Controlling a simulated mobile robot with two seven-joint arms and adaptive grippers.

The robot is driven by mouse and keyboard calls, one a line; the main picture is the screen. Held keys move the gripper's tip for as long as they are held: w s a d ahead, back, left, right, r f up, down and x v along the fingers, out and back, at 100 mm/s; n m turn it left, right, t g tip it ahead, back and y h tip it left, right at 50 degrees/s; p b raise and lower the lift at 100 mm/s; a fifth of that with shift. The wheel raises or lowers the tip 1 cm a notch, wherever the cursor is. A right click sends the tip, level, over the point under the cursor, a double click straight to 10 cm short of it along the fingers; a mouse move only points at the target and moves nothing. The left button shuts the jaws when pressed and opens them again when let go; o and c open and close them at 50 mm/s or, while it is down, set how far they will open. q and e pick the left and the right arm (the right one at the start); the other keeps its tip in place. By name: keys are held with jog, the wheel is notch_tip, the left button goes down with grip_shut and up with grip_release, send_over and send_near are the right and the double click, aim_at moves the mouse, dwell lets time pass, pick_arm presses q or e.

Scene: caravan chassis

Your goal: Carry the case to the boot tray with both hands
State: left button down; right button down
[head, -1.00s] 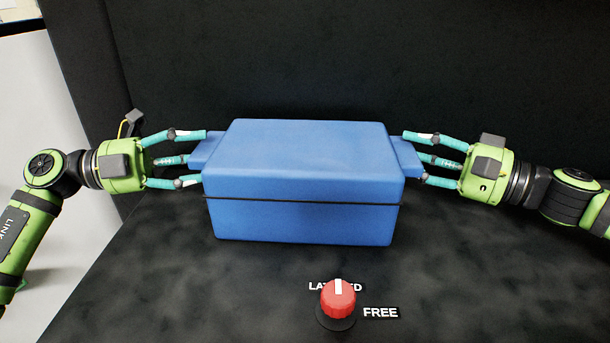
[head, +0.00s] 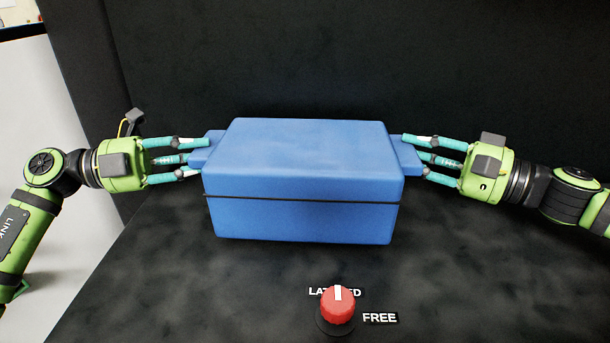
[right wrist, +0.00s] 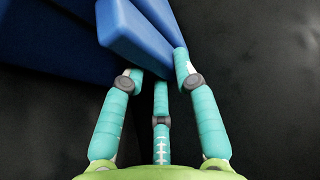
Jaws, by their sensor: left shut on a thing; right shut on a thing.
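The blue case (head: 300,180) is in the middle of the head view, lid closed, with a dark seam around it. It appears to rest on the dark surface. My left gripper (head: 205,158) is shut on the case's left handle block (head: 199,160). My right gripper (head: 408,156) is shut on the right handle block (head: 409,158). In the right wrist view, its teal fingers (right wrist: 158,75) surround the blue handle block (right wrist: 142,38). I cannot pick out a boot tray as a separate thing.
A red knob (head: 338,303) stands on the dark surface (head: 180,270) in front of the case, its white mark pointing at a partly hidden label; a FREE label (head: 379,318) is to its right. A dark wall (head: 300,60) rises behind. A pale floor area lies at left.

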notch_tip(320, 180, up, 4)
jog(key=p, duration=0.3)
jog(key=shift+s+r, duration=0.1)
jog(key=shift+r, duration=0.05)
dwell(0.5)
